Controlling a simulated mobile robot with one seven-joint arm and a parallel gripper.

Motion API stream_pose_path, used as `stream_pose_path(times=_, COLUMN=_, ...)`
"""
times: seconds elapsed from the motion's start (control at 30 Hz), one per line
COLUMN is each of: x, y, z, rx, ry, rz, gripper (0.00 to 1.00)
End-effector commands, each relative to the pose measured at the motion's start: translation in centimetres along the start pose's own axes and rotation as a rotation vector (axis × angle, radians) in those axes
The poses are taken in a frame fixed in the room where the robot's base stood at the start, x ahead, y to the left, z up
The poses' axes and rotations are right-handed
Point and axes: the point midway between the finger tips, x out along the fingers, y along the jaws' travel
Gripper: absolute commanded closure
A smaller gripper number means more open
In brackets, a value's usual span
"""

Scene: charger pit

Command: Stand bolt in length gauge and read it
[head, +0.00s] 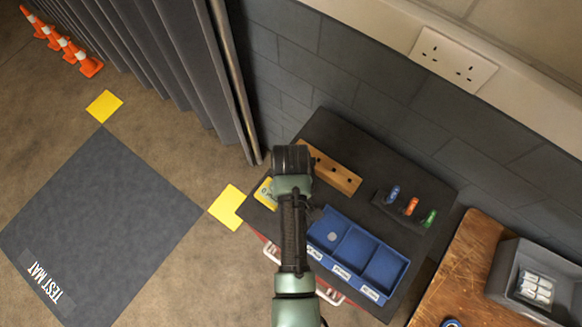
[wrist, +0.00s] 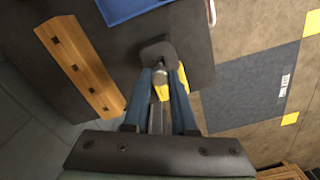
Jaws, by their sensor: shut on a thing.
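My gripper (wrist: 160,100) has its two blue fingers closed in around a grey, bolt-like piece (wrist: 160,74) in the wrist view. Yellow shows between and beside the fingers, and I cannot tell whether it belongs to the held piece. In the head view my wrist hides the fingertips and what they hold. A wooden block with a row of dark holes (head: 334,170) lies on the dark bench top; it also shows left of the fingers in the wrist view (wrist: 80,66). A yellow card (head: 264,193) lies beside my wrist. I cannot tell which thing is the length gauge.
A blue divided tray (head: 357,255) stands at the bench front. A dark rack (head: 404,208) with blue, orange and green pieces is to the right. A brown table with a grey bin (head: 543,281) stands further right. A wall runs behind; floor with a test mat (head: 98,215) lies left.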

Motion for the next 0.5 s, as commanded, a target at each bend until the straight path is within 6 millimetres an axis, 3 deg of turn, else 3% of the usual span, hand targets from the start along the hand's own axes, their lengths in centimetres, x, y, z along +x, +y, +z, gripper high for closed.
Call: stream_pose_path(times=0.5, x=1.2, y=0.0, z=0.0, rx=0.001, ry=0.000, rz=0.000, gripper=1.00)
